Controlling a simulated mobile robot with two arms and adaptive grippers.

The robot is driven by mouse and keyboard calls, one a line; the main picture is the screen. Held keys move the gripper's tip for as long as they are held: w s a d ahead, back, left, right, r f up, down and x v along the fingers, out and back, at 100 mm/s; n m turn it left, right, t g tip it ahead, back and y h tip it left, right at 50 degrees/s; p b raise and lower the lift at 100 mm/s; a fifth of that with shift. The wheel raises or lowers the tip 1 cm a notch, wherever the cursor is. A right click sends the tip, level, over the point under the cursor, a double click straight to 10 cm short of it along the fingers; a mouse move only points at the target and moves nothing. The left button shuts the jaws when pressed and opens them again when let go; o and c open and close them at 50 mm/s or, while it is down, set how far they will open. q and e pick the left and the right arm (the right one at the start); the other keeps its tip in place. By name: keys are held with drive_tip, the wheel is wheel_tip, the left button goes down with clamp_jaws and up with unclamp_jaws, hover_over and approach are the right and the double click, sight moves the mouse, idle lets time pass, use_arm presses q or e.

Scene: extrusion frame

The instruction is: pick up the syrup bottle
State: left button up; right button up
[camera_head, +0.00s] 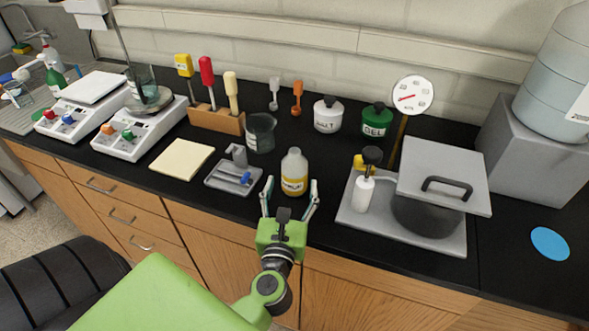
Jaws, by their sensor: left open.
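A clear bottle with a pale cap and a yellow label (294,172) stands upright on the black counter, near its front edge. The label's lettering is too small to read for sure; it looks like the syrup bottle. My left gripper (291,188) is open and reaches in from the front. Its two fingers appear to either side of the bottle's lower part, with a gap on each side. I cannot tell how far the fingertips reach along the bottle. My right gripper is not in view.
A glass beaker (260,132) and a small grey stand (233,177) are left of the bottle. A grey tray (427,239) with a white pump bottle (363,194) and a dark pot (426,213) lies right. White (328,115) and green (376,119) jars stand behind.

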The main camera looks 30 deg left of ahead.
sight(293, 179)
use_arm(q)
drive_tip(key=w+p, duration=0.1)
drive_tip(key=w+a+r+p, duration=0.1)
drive_tip(key=shift+w+r, duration=0.25)
drive_tip(key=shift+w, duration=0.05)
drive_tip(key=shift+p+x, duration=0.3)
drive_tip(key=shift+x, duration=0.75)
drive_tip(key=shift+w+a+f, duration=0.2)
drive_tip(key=shift+w+f, duration=0.05)
drive_tip(key=shift+f, duration=0.1)
drive_tip(key=shift+s, duration=0.1)
drive_tip(key=c, duration=1.3)
